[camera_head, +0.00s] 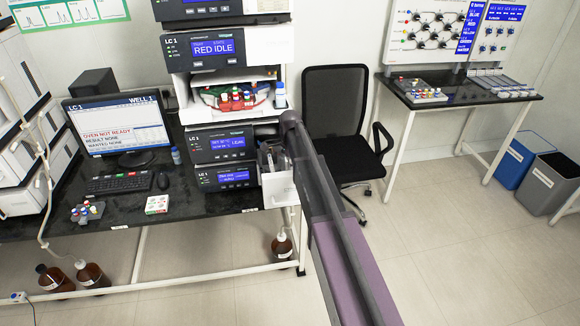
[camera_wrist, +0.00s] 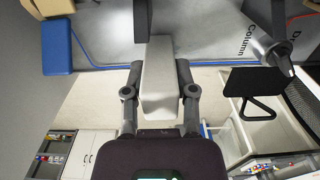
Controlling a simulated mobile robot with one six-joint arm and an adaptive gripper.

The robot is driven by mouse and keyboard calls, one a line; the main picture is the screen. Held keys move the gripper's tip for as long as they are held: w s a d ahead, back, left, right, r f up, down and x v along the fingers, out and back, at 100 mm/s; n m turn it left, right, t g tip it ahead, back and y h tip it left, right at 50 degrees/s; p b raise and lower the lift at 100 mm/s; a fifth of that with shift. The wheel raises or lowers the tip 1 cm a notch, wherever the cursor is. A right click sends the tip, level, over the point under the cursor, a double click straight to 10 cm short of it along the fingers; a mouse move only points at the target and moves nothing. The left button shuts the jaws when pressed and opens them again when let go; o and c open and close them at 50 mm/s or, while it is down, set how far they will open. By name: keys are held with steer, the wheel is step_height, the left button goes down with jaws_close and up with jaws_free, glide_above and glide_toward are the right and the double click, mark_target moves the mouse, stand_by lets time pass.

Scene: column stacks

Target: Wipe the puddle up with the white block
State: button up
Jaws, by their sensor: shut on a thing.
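The white block (camera_wrist: 158,85) is between the fingers of my gripper (camera_wrist: 160,68) in the wrist view. My gripper is shut on it, with both fingers against its sides. The block's far end lies over a grey surface in the picture; I cannot tell whether it touches that surface. I cannot make out a puddle in either view. In the head view my arm crosses the middle of the picture, and I cannot make out my gripper or the block there.
The wrist view shows a grey surface (camera_wrist: 100,40) with a blue edge, a blue pad (camera_wrist: 57,45) and a dark post at right. In the head view, a black bench (camera_head: 225,203) bears a monitor (camera_head: 118,125) and instruments. A black chair (camera_head: 337,110) stands right of them.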

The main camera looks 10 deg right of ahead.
steer(key=shift+s, duration=0.15)
steer(key=shift+s, duration=1.2)
steer(key=shift+s, duration=0.95)
steer(key=shift+w, duration=0.2)
steer(key=shift+w, duration=0.9)
steer(key=shift+w, duration=0.1)
steer(key=shift+w, duration=1.1)
steer(key=shift+s, duration=0.15)
